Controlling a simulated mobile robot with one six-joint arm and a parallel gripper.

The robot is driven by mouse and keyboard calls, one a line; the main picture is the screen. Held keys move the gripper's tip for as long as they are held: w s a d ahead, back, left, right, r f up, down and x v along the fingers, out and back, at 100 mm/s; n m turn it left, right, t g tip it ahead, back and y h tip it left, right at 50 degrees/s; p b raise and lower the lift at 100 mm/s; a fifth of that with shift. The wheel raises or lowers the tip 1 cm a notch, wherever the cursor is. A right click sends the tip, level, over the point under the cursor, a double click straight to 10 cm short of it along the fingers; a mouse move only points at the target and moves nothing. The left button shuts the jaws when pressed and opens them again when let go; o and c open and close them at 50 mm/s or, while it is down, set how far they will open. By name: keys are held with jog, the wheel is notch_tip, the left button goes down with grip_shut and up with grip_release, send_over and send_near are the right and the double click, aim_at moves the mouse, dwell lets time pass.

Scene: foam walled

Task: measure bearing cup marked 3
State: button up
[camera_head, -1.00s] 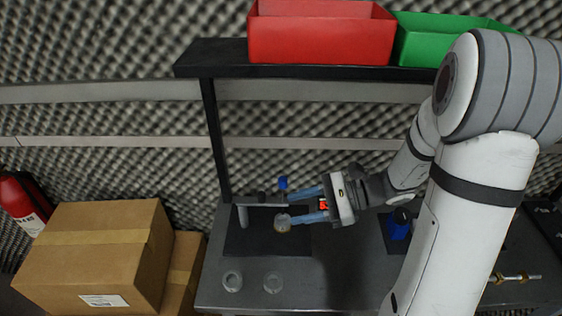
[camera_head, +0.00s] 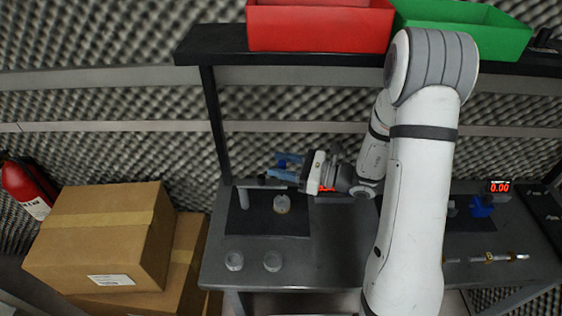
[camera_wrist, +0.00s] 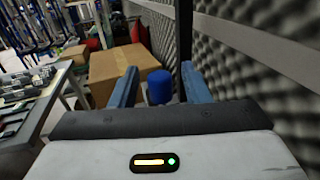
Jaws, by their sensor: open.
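Three clear round cups are in the head view. One cup (camera_head: 281,203) sits on the dark mat (camera_head: 262,226) beside a grey post (camera_head: 243,198). Two others, a left cup (camera_head: 234,261) and a right cup (camera_head: 273,261), stand on the bench in front of the mat. I cannot read any number on them. My gripper (camera_head: 286,167) is open above and behind the cup on the mat, apart from it. In the wrist view, a blue knob (camera_wrist: 160,87) shows between my two blue fingers; I cannot tell if they touch it.
Red bin (camera_head: 320,27) and green bin (camera_head: 465,27) sit on the shelf above. A display (camera_head: 499,187) reads 0.00 at right, near a blue object (camera_head: 481,207) and a brass-fitted rod (camera_head: 488,257). Cardboard boxes (camera_head: 100,235) stand left of the bench.

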aim_at(282, 183)
jog(key=shift+a, duration=0.15)
jog(key=shift+c, duration=0.4)
jog(key=c, duration=0.8)
notch_tip(282, 183, down, 5)
jog(key=b, duration=0.4)
jog(key=o, duration=0.9)
jog(key=shift+r, duration=0.1)
